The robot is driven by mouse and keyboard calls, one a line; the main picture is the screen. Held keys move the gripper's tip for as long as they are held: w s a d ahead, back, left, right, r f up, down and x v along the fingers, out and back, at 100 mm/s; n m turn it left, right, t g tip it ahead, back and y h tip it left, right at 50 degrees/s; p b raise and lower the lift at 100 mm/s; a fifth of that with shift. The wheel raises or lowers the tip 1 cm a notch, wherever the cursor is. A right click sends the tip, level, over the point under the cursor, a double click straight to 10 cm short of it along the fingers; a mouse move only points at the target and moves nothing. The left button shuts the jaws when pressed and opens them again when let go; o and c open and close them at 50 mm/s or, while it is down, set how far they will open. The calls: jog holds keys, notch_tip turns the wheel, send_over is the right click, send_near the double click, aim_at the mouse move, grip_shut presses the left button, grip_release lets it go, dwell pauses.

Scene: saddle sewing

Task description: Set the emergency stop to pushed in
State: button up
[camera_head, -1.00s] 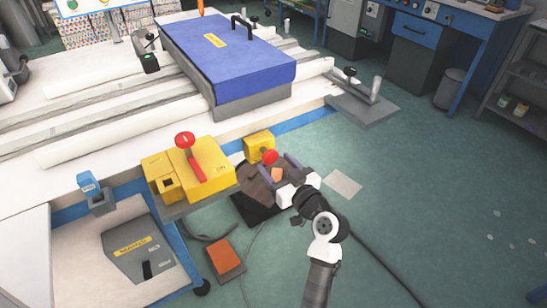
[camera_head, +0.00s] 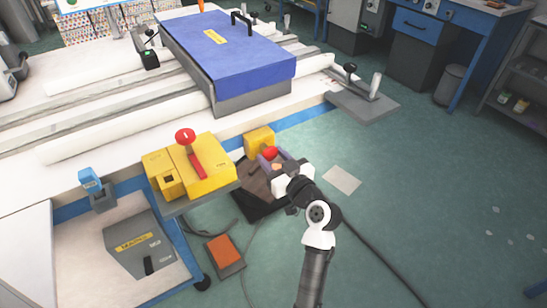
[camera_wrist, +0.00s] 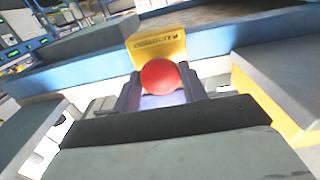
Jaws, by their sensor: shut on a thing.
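The emergency stop is a red mushroom button (camera_head: 270,153) on a small yellow box (camera_head: 259,140) fixed at the blue front edge of the white machine table. In the wrist view the red button (camera_wrist: 161,77) sits between the two fingers, with the yellow box (camera_wrist: 157,46) behind it. My gripper (camera_head: 271,159) is at the button, its fingers on either side of it, and is shut on it. The fingers partly cover the button's sides and whatever lies behind it. I cannot tell how far in the button is.
A larger yellow box (camera_head: 212,169) with a red lever stands left of the button. A grey tray-like plate (camera_head: 362,106) juts out to the right. An orange pedal (camera_head: 225,250) and cables lie on the floor below. The green floor to the right is open.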

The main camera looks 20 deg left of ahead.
jog(key=shift+w+a+f+b, duration=0.1)
jog(key=shift+a+f+b, duration=0.05)
jog(key=shift+b, duration=0.2)
jog(key=shift+w+a+b, duration=0.25)
jog(key=shift+a+b, duration=0.1)
jog(key=shift+b, duration=0.1)
jog(key=shift+r, duration=0.2)
jog(key=o, duration=1.4)
jog(key=shift+f, duration=0.1)
jog(key=b+v, duration=0.3)
jog(key=v, duration=1)
jog(key=shift+s+d, duration=0.2)
jog(key=shift+d, duration=0.05)
